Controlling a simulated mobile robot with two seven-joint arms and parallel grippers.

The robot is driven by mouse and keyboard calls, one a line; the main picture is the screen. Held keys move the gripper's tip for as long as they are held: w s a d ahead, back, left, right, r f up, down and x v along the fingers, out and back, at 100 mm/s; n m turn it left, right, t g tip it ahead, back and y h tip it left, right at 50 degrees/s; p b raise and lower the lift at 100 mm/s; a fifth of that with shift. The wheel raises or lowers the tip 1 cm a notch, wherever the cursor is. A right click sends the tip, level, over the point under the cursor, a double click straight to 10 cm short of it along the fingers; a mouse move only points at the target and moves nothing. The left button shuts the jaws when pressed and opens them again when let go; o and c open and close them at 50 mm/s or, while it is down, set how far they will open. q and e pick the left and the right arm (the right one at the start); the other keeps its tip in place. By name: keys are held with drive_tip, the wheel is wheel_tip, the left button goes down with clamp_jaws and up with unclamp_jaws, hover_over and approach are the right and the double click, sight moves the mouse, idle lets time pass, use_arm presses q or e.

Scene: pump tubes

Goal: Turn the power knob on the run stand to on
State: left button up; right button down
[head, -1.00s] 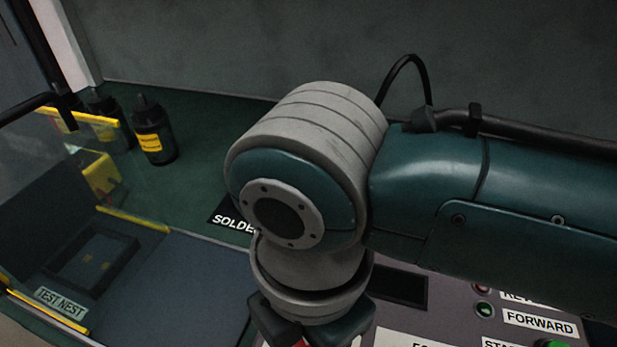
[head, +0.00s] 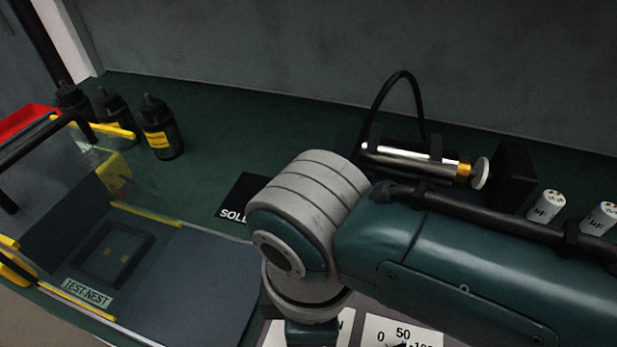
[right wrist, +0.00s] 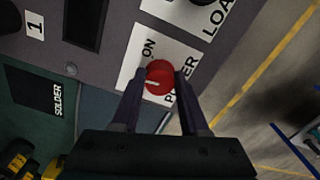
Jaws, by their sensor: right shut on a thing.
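The red power knob (right wrist: 158,78) sits on a white label plate (right wrist: 133,65) marked ON and POWER, on the grey panel of the run stand (right wrist: 105,55). Its white mark points to the left in the right wrist view, not straight at the word ON. My right gripper (right wrist: 157,88) is shut on the knob, with one dark finger on each side of it. In the head view my right arm covers most of the panel, and the knob and fingertips are hidden. My left gripper is in neither view.
The test nest (head: 86,287) with its clear raised cover stands at the left. Dark bottles (head: 160,138) stand behind it. A metal cylinder (head: 415,160) and white cans (head: 546,206) are behind my right arm. Floor shows beyond the panel's edge in the wrist view.

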drive_tip(key=m+p, duration=0.2)
drive_tip(key=m, duration=0.3)
drive_tip(key=shift+s+r+m, duration=0.1)
drive_tip(key=shift+s+m, duration=0.05)
drive_tip(key=shift+m, duration=0.15)
drive_tip(key=m+p, duration=0.1)
drive_tip(key=m, duration=0.2)
drive_tip(key=shift+a, duration=0.1)
drive_tip(key=shift+m, duration=0.8)
drive_tip(key=shift+p, duration=0.3)
drive_tip(key=shift+c, duration=2.1)
unclamp_jaws()
